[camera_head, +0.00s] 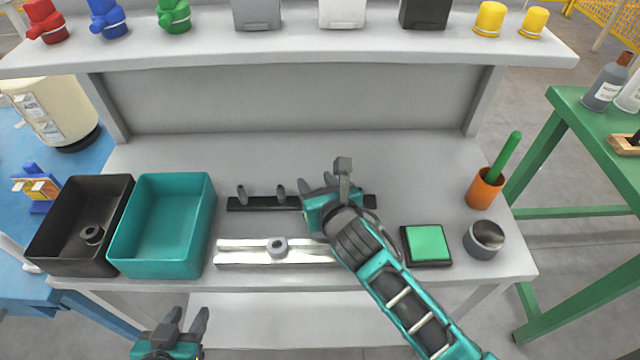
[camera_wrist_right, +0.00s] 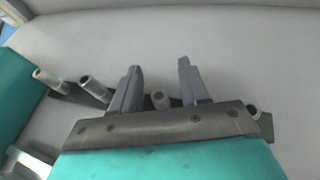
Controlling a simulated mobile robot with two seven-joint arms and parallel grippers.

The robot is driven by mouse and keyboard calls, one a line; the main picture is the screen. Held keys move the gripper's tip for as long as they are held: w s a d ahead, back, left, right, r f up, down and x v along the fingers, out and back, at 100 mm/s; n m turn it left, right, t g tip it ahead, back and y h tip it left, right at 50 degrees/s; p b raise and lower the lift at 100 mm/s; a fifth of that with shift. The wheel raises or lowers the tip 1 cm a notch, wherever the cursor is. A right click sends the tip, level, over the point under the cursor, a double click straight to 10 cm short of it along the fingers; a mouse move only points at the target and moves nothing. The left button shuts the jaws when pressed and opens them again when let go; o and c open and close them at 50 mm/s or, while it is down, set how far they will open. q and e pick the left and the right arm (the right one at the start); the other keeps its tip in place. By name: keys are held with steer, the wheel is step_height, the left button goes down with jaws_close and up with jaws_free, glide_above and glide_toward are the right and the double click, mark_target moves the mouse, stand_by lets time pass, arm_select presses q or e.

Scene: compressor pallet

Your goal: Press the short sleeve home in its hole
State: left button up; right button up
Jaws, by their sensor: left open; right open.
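A silver block (camera_head: 240,255) lies near the table's front, with a grey ring-shaped part (camera_head: 278,247) standing at its middle. I cannot tell whether this ring is the short sleeve or the rim of its hole. A black rack (camera_head: 262,203) behind it holds several upright grey sleeves (camera_head: 241,194), also seen in the right wrist view (camera_wrist_right: 95,90). My right gripper (camera_head: 316,184) is open over the rack. In the wrist view a sleeve (camera_wrist_right: 160,100) shows between and beyond its fingers; I see no grip on it. My left gripper (camera_head: 187,320) is open and empty, before the table's front edge.
A black bin (camera_head: 55,230) with a grey ring part (camera_head: 92,234) and an empty teal bin (camera_head: 160,225) stand left. A green-topped pad (camera_head: 428,246), a dark round pot (camera_head: 485,240) and an orange cup (camera_head: 485,190) stand right. A shelf (camera_head: 280,48) overhangs the back.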

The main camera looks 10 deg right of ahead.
steer(key=shift+s, duration=0.1)
jaws_close()
stand_by(0.7)
